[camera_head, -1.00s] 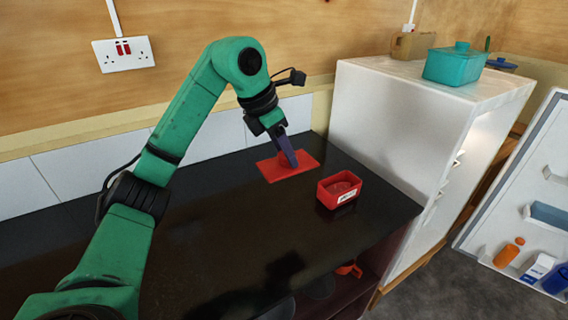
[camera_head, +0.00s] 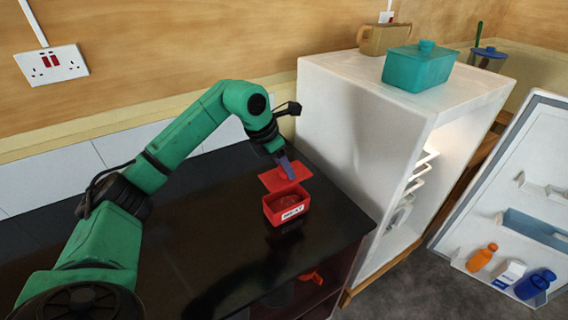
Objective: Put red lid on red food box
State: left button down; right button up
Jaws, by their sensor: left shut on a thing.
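The red food box (camera_head: 287,211) stands on the black counter near its right end, with its open top facing up and a white label on its front. The flat red lid (camera_head: 272,180) is just behind and above the box, overlapping its back part in the picture. My left gripper (camera_head: 287,172) points down and is shut on the lid near its middle; its fingertips hide the grip point. Part of the box's inside shows in front of the lid. I cannot tell whether lid and box touch. My right gripper is not in view.
A white fridge (camera_head: 345,125) stands right of the counter, its door (camera_head: 510,190) open. A teal lidded box (camera_head: 418,66) and a brown container (camera_head: 384,38) sit on top. The black counter (camera_head: 190,215) is clear left of the box.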

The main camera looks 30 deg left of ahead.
aim_at(284, 178)
pick_arm(q)
jog(key=shift+b+x, duration=0.45)
jog(key=shift+x, duration=0.45)
jog(key=shift+s+f, duration=0.1)
jog(key=shift+f, duration=0.2)
jog(key=shift+s+a+f+b, duration=0.15)
jog(key=shift+a+f+b, duration=0.05)
jog(key=shift+f+b, duration=0.45)
jog(key=shift+d+f+b, duration=0.1)
jog(key=shift+f+b, duration=0.4)
jog(key=shift+f, duration=0.05)
jog(key=shift+f+b, duration=1.05)
jog(key=shift+f, duration=0.55)
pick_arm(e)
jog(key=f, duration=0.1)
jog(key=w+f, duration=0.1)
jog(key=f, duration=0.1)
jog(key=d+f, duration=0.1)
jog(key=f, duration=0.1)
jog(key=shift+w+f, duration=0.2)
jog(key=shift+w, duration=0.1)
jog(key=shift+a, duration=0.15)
pick_arm(q)
jog(key=shift+f, duration=0.25)
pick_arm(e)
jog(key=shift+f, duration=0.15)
pick_arm(q)
jog(key=shift+c, duration=1)
grip_release()
